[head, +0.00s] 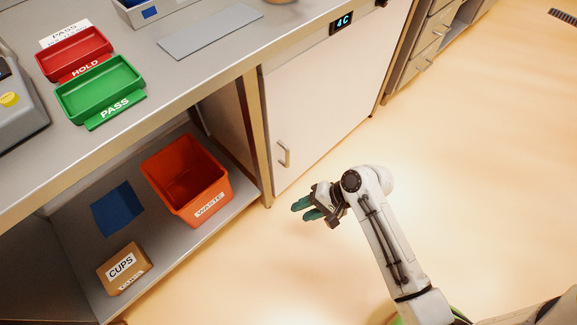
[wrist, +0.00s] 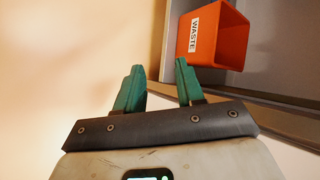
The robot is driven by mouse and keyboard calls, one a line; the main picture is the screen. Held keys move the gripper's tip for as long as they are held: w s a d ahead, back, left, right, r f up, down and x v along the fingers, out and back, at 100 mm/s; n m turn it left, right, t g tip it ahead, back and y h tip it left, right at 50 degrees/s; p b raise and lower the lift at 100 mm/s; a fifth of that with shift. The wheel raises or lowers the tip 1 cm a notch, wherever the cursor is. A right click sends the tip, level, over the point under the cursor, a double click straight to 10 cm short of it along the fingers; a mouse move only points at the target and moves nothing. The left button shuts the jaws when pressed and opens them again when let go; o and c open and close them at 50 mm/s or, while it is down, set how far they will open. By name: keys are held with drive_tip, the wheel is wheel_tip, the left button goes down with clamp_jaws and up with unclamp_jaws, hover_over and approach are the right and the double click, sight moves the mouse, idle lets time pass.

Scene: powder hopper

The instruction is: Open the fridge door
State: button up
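The fridge door (head: 325,90) is a white panel under the counter, with a 4C display (head: 342,22) above it. It looks shut. Its small metal handle (head: 284,154) is at the door's lower left in the head view. My gripper (head: 303,209) is in front of the door, to the lower right of the handle and apart from it, with green fingers pointing left. In the wrist view the two green fingers (wrist: 158,88) stand apart with nothing between them. The handle does not show clearly in the wrist view.
Left of the fridge, an open shelf (head: 80,235) holds an orange waste bin (head: 213,203), a blue item (head: 117,208) and a cups box (head: 124,268). Red (head: 74,53) and green trays (head: 100,89) sit on the counter above. The floor (head: 470,150) to the right is clear.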

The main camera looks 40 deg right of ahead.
drive_tip(key=w+d+f+m+t+y+b, duration=0.1)
drive_tip(key=w+d+f+m+t+b, duration=0.5)
drive_tip(key=f+m, duration=0.25)
drive_tip(key=m+t+h+b, duration=0.4)
drive_tip(key=m+t+b, duration=0.3)
drive_tip(key=m, duration=0.6)
approach(287, 157)
drive_tip(key=shift+g, duration=0.6)
drive_tip(key=b+x, duration=0.1)
drive_tip(key=x, duration=0.2)
drive_tip(key=b+x, duration=0.2)
drive_tip(key=x, duration=0.1)
drive_tip(key=d+b+x, duration=0.1)
drive_tip(key=x, duration=0.3)
drive_tip(key=shift+w+a, duration=0.1)
drive_tip(key=shift+w, duration=0.1)
drive_tip(key=shift+c, duration=0.2)
clamp_jaws()
